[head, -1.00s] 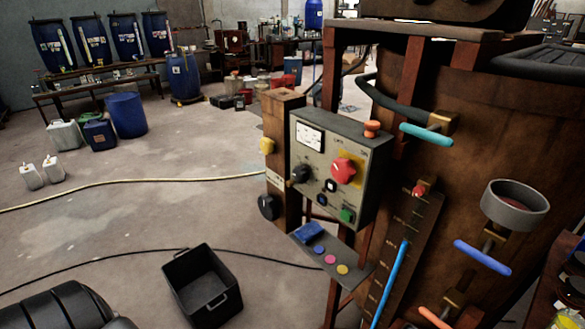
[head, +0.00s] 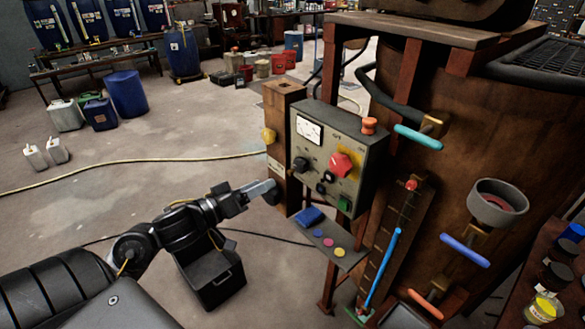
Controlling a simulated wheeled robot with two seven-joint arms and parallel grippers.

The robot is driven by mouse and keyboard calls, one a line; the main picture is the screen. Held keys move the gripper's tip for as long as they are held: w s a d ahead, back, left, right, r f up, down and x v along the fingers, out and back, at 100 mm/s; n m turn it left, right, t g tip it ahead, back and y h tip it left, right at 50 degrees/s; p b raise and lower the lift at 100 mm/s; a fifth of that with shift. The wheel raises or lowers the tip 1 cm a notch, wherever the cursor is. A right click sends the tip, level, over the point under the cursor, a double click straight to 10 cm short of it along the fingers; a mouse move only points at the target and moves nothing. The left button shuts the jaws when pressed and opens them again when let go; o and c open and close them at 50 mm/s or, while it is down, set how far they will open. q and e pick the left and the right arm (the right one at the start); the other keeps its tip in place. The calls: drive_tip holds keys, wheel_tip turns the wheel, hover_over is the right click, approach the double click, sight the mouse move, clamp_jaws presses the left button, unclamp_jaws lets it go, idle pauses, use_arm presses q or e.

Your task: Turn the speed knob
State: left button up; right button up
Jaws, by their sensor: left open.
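The grey control box (head: 351,135) stands right of centre in the head view, with a white dial gauge at its upper left. A black round knob (head: 301,164) sits below the gauge; I cannot read its label. A red knob (head: 341,165) on a yellow plate is to its right. My left gripper (head: 264,190) is open and empty, left of and below the box. My right gripper is out of view.
A small shelf (head: 345,257) with a blue item and coloured discs juts out below the box. A black bin (head: 220,277) stands on the floor under my left arm. The large brown vat (head: 480,130), with its coloured handles, fills the right side. A yellow hose crosses open floor.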

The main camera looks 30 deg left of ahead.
sight(298, 166)
use_arm(q)
drive_tip(key=shift+w, duration=0.1)
drive_tip(key=p+x, duration=0.1)
drive_tip(key=x, duration=0.9)
drive_tip(key=shift+w+d+p, duration=0.1)
drive_tip(key=shift+w+p, duration=0.25)
drive_tip(key=shift+c, duration=0.8)
drive_tip(key=c, duration=0.8)
